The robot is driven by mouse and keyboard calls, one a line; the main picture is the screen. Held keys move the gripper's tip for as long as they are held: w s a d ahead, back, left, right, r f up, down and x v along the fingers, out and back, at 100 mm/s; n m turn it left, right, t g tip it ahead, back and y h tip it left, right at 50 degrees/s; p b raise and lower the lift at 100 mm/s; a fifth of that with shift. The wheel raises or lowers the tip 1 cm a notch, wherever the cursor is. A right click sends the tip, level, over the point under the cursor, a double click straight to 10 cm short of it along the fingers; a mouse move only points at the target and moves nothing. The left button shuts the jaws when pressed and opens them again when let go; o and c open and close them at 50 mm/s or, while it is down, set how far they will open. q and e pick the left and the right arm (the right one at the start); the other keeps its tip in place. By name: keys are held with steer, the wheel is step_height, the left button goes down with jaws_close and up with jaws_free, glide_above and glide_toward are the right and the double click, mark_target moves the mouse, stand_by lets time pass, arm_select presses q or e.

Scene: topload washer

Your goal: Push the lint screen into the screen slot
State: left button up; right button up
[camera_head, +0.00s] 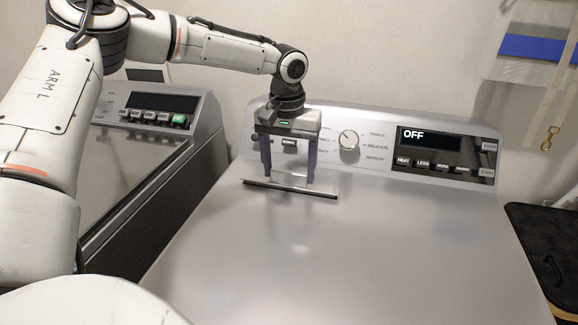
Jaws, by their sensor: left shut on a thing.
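My left gripper (289,177) comes down over the back of the machine's top, close to the control panel. Its two dark fingers point down and are shut on the silver lint screen (291,182). Only the upper part of the screen shows, between the fingers. A long, narrow strip with a dark edge lies at the foot of the screen, running left to right where the screen slot would be. The slot's opening is hidden, and I cannot tell how deep the screen sits. My right gripper is not in view.
The control panel (398,151) with its round dial (348,140) and a display reading OFF stands right behind the gripper. A second machine (150,165) stands at the left. The wide metal top (310,265) in front is clear. A black item (548,240) is at the right.

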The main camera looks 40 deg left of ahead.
arm_select(q)
steer(key=shift+f+b, duration=0.3)
steer(key=shift+f, duration=0.3)
steer(key=o, duration=1.2)
steer(key=shift+o, duration=0.2)
steer(key=r, duration=1)
steer(key=shift+s+d+r, duration=0.15)
steer(key=shift+s+d, duration=0.1)
steer(key=shift+s, duration=0.1)
